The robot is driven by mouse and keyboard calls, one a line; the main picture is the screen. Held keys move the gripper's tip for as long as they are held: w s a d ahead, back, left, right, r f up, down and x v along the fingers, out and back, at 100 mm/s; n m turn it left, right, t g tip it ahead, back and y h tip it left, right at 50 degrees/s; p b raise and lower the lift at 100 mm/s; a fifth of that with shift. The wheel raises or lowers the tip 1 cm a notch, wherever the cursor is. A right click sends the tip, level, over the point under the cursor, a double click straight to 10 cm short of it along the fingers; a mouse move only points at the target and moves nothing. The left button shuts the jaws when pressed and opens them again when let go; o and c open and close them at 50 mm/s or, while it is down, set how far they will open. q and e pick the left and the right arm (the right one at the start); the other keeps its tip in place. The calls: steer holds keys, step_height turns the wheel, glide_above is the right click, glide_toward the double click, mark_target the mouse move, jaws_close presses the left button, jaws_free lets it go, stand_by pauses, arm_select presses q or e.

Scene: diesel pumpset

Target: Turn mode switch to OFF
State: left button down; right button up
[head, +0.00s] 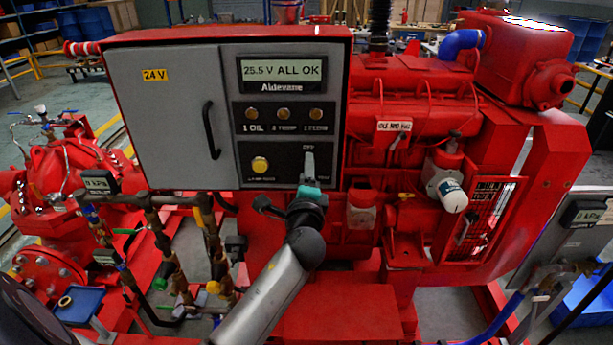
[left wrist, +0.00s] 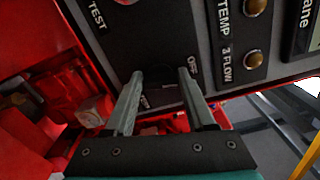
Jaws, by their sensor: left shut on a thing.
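The mode switch panel (head: 283,164) is the dark lower plate on the right of the red control cabinet, with an OFF label at its top. My left gripper (head: 308,168) reaches up to it from below, its fingers under the OFF label. In the left wrist view, the two grey fingers (left wrist: 163,88) are against the panel on either side of the dark mode switch knob (left wrist: 160,76), shut on it. OFF is beside one finger and TEST is at the upper left. The knob's pointer is mostly hidden, so its setting is unclear. My right gripper is not in view.
A display (head: 282,71) reads 25.5 V ALL OK above three amber lamps. A yellow lamp or button (head: 260,165) sits left of the switch. The grey cabinet door (head: 165,110) has a black handle. The red engine (head: 420,110) stands to the right, with pipes (head: 165,250) below left.

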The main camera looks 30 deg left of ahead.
arm_select(q)
steer(key=shift+n+b, duration=0.35)
steer(key=shift+n, duration=0.75)
steer(key=shift+c, duration=1.2)
jaws_free()
steer(key=shift+s, duration=0.15)
steer(key=v, duration=1.5)
steer(key=shift+b, duration=0.4)
